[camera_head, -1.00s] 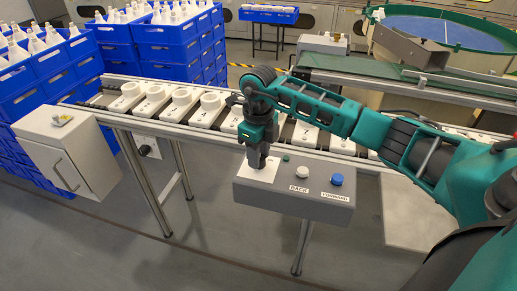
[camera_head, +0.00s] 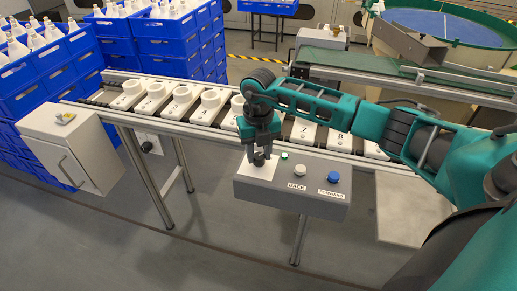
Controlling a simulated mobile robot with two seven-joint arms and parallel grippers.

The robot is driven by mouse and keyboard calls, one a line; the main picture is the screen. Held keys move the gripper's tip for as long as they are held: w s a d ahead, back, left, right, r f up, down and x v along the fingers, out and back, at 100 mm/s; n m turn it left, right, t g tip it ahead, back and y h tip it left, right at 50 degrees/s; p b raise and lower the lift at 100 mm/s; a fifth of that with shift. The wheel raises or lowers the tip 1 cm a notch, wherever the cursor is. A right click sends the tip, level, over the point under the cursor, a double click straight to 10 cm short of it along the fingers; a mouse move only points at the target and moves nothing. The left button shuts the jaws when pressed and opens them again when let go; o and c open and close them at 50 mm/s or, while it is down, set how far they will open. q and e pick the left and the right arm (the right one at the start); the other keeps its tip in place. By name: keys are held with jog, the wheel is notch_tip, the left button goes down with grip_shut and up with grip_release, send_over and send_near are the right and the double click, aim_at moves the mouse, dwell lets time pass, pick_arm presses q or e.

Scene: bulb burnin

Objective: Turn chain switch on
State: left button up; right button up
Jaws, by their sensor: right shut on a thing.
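The grey control box (camera_head: 315,206) stands in front of the conveyor, with a white plate (camera_head: 252,176) at its left end. My right gripper (camera_head: 259,160) points down over this plate and is shut on the dark knob of the chain switch (camera_head: 259,162). The fingers hide most of the knob, so I cannot read its setting. A small green lamp or button (camera_head: 285,156), a white button labelled BACK (camera_head: 300,171) and a blue button labelled FORWARD (camera_head: 333,177) are to the right of the gripper. My left gripper is out of view.
The conveyor (camera_head: 196,126) carries several white numbered holders behind the box. A white cabinet (camera_head: 75,150) with a handle is at the left. Blue crates of bulbs (camera_head: 165,52) are stacked at the back left. The floor in front is clear.

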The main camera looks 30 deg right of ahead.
aim_at(259, 154)
dwell(0.3)
jog(key=o, duration=1)
jog(key=shift+r, duration=0.1)
notch_tip(259, 154, up, 13)
jog(key=shift+f+p, duration=0.1)
jog(key=shift+p, duration=0.3)
